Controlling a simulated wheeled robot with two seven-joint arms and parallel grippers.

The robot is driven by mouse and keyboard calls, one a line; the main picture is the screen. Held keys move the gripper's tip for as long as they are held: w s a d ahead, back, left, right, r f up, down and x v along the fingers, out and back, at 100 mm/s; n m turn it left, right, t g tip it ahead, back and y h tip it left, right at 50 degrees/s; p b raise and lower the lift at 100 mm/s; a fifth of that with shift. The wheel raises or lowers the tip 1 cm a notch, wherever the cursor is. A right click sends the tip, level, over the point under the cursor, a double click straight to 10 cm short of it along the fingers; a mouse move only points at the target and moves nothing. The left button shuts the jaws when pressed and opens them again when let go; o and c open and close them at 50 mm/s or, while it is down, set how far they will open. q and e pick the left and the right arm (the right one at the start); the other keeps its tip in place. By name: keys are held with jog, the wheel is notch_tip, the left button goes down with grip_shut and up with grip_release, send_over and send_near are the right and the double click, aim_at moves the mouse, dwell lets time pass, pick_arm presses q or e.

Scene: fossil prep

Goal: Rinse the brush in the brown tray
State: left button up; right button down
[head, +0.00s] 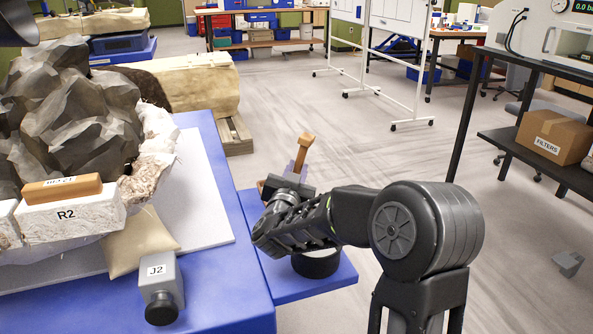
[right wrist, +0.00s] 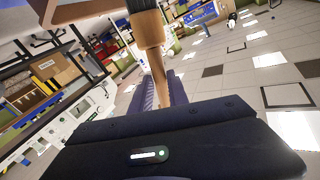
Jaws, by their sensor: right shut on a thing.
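My right gripper (head: 288,181) is shut on the brush, whose wooden handle (head: 303,148) sticks up above the fingers in the head view. In the right wrist view the gripper (right wrist: 165,92) grips the wooden handle (right wrist: 152,62), and dark bristles (right wrist: 113,14) show at the top edge. My left gripper is not in view.
A low blue shelf (head: 330,280) carries a round black-sided thing (head: 316,264) under my right arm. The blue table (head: 225,295) on the left holds a large rock (head: 65,110), a block marked R2 (head: 70,215), a sandbag (head: 138,238) and a grey J2 piece (head: 160,275).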

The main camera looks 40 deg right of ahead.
jog(key=shift+w, duration=0.1)
jog(key=shift+w+d, duration=0.25)
jog(key=shift+w, duration=0.25)
dwell(0.4)
jog(key=shift+r+p, duration=2.45)
jog(key=shift+r, duration=0.45)
